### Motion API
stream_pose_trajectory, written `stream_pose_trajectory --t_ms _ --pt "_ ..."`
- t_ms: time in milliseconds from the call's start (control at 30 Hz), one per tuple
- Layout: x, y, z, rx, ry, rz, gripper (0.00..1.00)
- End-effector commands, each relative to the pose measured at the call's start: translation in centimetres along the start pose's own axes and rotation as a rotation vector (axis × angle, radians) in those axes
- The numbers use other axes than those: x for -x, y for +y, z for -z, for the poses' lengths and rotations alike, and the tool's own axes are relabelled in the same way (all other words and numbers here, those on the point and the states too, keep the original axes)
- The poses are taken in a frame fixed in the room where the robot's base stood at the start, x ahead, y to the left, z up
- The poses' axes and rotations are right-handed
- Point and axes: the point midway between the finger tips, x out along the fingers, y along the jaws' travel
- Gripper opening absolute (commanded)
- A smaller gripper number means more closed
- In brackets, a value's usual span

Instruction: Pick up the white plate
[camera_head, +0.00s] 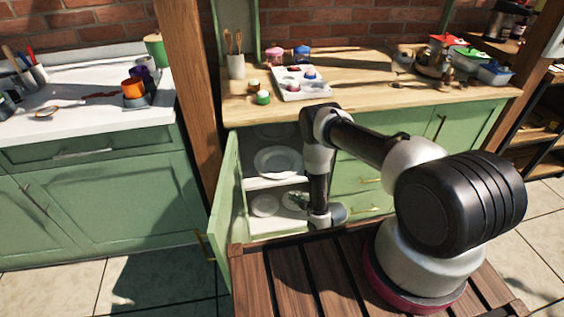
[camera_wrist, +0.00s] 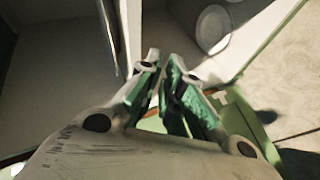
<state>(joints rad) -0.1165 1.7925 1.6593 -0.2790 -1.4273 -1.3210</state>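In the head view a large white plate (camera_head: 278,162) stands tilted on the upper shelf of an open green cabinet. A smaller white plate (camera_head: 265,205) is on the lower shelf. My gripper (camera_head: 297,200) is low in the cabinet opening at lower-shelf height, to the right of that smaller plate and below the large one. In the wrist view its green-padded fingers (camera_wrist: 163,57) are close together with a narrow gap, and no object shows between them. A round white plate (camera_wrist: 212,30) lies beyond the fingertips at the upper right, apart from them; I cannot tell which plate it is.
The cabinet door (camera_head: 228,195) stands open on the left. A wooden countertop (camera_head: 355,92) with a paint tray (camera_head: 301,82) and jars is above. A wooden post (camera_head: 194,100) stands left of the cabinet.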

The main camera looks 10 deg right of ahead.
Motion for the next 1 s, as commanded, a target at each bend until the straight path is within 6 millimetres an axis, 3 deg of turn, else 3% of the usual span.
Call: stream_pose_trajectory --t_ms 100,233,367,800,1000 --pt "0.0 2.9 0.9 0.098 0.034 -0.123 0.08" --pt "0.3 5.0 1.5 0.189 0.043 -0.212 0.08" --pt "-0.4 5.3 1.6 0.233 0.040 -0.222 0.08" --pt "-6.3 6.3 2.3 0.231 0.039 -0.219 0.08" --pt "-7.3 6.5 2.4 0.230 0.038 -0.217 0.08"
